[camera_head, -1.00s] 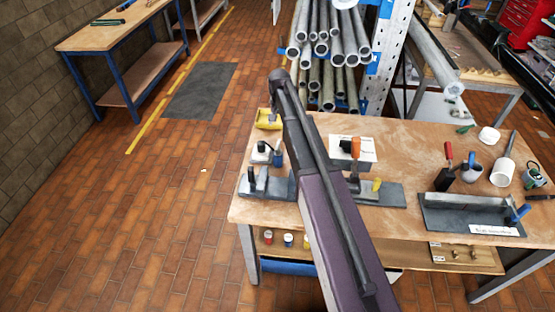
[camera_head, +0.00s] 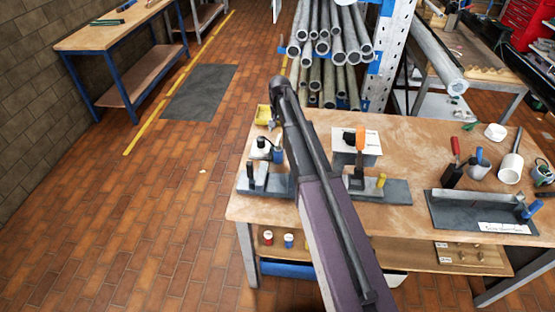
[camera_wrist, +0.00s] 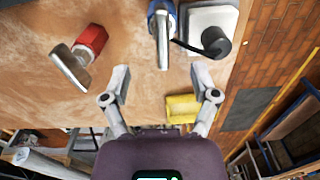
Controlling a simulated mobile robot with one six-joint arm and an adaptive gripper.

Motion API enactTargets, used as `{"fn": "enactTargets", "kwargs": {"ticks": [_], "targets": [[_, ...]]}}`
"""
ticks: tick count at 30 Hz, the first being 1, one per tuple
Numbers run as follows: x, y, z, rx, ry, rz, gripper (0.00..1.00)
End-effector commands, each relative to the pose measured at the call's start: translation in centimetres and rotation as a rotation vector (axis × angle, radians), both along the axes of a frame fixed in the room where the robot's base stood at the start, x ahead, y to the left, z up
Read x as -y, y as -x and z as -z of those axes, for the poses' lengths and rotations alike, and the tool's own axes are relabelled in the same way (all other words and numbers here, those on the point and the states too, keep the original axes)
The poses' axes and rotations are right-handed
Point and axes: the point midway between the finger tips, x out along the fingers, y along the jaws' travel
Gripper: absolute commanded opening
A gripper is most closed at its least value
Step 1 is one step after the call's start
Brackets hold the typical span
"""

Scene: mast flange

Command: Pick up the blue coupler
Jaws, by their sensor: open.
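The blue coupler (camera_wrist: 161,18) shows at the top of the wrist view, with a grey metal part extending from it toward my gripper. In the head view the blue coupler (camera_head: 278,154) stands upright near the table's left edge, beside my arm. My gripper (camera_wrist: 161,72) is open and empty, its two fingers spread with bare wood between them. The coupler lies beyond the fingertips, roughly in line with the gap, and is not touched. In the head view my arm hides most of the gripper.
A white block with a black knob (camera_wrist: 212,35) sits close right of the coupler. A red-ended metal part (camera_wrist: 90,40) lies to the left. A yellow bin (camera_wrist: 182,108) is near the right finger.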

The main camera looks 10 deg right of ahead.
Motion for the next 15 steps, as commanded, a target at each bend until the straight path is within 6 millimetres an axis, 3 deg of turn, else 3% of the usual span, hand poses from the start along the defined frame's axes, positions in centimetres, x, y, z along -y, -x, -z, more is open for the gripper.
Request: {"fn": "enactTargets", "kwargs": {"ticks": [6, 15], "targets": [[0.0, 0.0, 1.9, 0.000, 0.000, 0.000, 0.77], [0.0, 0.0, 2.3, 0.000, 0.000, 0.000, 0.77]]}}
